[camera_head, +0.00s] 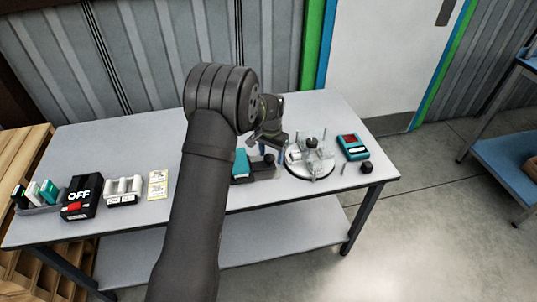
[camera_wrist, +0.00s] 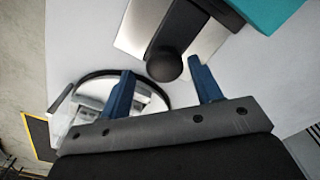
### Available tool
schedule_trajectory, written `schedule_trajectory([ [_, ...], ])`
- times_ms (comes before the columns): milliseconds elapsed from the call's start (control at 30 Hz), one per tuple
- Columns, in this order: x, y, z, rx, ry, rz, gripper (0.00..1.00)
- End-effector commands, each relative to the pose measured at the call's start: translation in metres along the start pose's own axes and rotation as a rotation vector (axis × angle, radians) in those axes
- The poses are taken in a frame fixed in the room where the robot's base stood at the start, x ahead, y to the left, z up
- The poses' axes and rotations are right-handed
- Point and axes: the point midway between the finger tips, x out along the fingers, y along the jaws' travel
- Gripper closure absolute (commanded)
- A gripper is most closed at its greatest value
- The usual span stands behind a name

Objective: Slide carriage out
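My gripper (camera_wrist: 161,72) is open, its two blue fingers apart. In the wrist view a black round knob (camera_wrist: 164,66) shows between the fingertips; I cannot tell whether they are level with it. The knob is at the end of a dark bar (camera_wrist: 188,27) over a silver plate (camera_wrist: 138,24). A teal block (camera_wrist: 272,10) is beside it at the top right. In the head view the teal block (camera_head: 241,164) and the knob (camera_head: 269,159) are on a dark base, just below my gripper (camera_head: 273,151). Which part is the carriage is not clear.
A round metal fixture (camera_head: 310,160) stands close on the right, with a teal device (camera_head: 352,147) and a small black knob (camera_head: 366,167) beyond. A black OFF box (camera_head: 80,196) and several small items are at the left. My arm hides the table's middle.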

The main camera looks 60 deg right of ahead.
Motion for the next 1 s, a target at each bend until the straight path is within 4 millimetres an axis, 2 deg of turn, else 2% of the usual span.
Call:
schedule_trajectory([
  [267, 0.000, -0.002, 0.002, -0.002, -0.004, -0.001, 0.41],
  [467, -0.020, -0.003, 0.001, -0.003, -0.001, -0.002, 0.41],
  [1000, -0.144, -0.002, 0.001, -0.002, 0.000, -0.002, 0.41],
])
